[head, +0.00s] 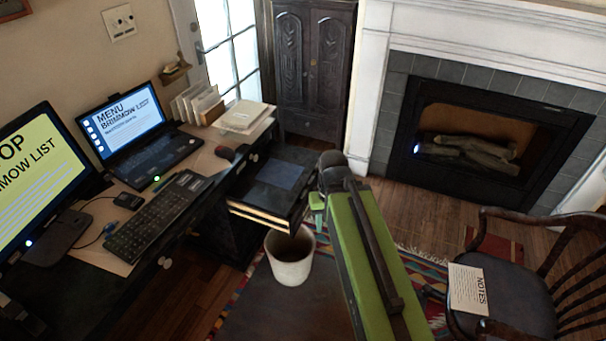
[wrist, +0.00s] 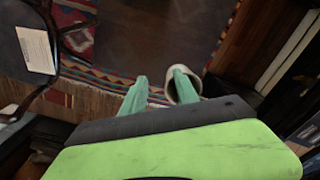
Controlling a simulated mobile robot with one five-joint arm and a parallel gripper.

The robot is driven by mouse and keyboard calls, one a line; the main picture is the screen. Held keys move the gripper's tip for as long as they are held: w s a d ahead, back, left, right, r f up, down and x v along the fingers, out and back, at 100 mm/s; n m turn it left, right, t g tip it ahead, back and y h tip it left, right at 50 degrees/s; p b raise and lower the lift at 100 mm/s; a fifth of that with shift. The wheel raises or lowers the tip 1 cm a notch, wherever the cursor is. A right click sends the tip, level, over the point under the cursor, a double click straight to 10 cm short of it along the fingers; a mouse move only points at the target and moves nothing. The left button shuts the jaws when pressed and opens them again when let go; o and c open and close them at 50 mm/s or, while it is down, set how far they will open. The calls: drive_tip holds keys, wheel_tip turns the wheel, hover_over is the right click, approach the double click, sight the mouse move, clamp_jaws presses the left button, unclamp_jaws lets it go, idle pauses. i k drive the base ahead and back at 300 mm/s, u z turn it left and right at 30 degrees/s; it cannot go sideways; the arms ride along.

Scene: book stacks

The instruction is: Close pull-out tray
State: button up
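The pull-out tray (head: 262,197) sticks out from the right end of the dark desk, with a blue-grey flat panel on top and pale strips along its front edge. My gripper (head: 317,205) is just right of the tray's front corner in the head view, and my green arm hides part of that area. I cannot tell if it touches the tray. In the wrist view my gripper (wrist: 161,74) has its two teal fingers apart with nothing between them. Dark wood with pale edges at the right of the wrist view may be the tray or desk.
A white bin (head: 290,257) stands on the floor below the tray. A wooden chair (head: 510,290) with a notes sheet is at the right. The desk holds a laptop (head: 135,130), keyboard (head: 158,215) and monitor. A patterned rug (wrist: 75,30) covers part of the floor.

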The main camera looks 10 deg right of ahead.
sight(274, 184)
drive_tip(key=i, duration=0.8)
drive_tip(key=z, duration=0.05)
drive_tip(key=k, duration=1.35)
drive_tip(key=i, duration=0.9)
drive_tip(key=u, duration=0.75)
drive_tip(key=i, duration=0.85)
drive_tip(key=u, duration=0.65)
